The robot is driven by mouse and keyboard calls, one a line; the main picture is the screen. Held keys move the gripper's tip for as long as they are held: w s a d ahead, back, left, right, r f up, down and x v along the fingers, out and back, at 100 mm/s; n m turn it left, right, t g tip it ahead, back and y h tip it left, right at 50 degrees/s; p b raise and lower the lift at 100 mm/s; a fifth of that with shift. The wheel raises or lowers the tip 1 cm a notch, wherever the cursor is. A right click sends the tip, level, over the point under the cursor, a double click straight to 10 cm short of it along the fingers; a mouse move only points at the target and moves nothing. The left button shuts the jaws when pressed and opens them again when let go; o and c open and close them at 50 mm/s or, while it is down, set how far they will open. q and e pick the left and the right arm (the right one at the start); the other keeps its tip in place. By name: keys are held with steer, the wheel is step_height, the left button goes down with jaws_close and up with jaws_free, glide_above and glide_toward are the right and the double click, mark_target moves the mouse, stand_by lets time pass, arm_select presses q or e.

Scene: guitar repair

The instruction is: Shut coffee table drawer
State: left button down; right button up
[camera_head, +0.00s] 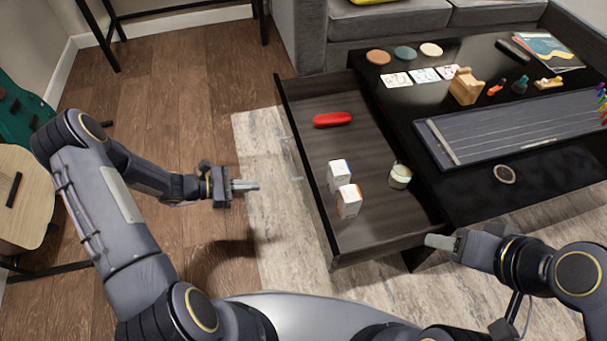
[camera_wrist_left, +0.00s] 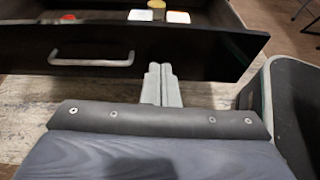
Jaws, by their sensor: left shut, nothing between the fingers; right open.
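The coffee table drawer (camera_head: 372,215) is pulled well out of the dark coffee table (camera_head: 455,190), toward the left in the head view. It holds a red object (camera_head: 332,119), two small white boxes (camera_head: 340,176) and a small round jar (camera_head: 399,176). My left gripper (camera_head: 257,185) is shut and empty, left of the drawer front and apart from it. In the left wrist view its fingers (camera_wrist_left: 160,85) point at the drawer front (camera_wrist_left: 205,50), beside the metal handle (camera_wrist_left: 91,61). My right gripper (camera_head: 428,240) is by the drawer's near right corner; its finger gap is hard to see.
On the tabletop are coasters (camera_head: 405,52), cards (camera_head: 422,75), a wooden holder (camera_head: 466,86), a zither-like instrument (camera_head: 520,128) and a magazine (camera_head: 547,50). A grey sofa (camera_head: 400,18) stands behind. Guitars (camera_head: 25,195) stand at the far left. Floor between my left gripper and the drawer is clear.

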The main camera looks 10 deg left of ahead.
arm_select(q)
steer(key=f, duration=0.2)
steer(key=b, duration=0.4)
glide_toward(308, 182)
steer(key=x, duration=0.5)
steer(key=shift+f, duration=0.2)
steer(key=shift+w+d+r+n, duration=0.1)
steer(key=shift+w+d+n, duration=0.2)
steer(key=shift+d, duration=0.35)
steer(key=shift+d, duration=0.1)
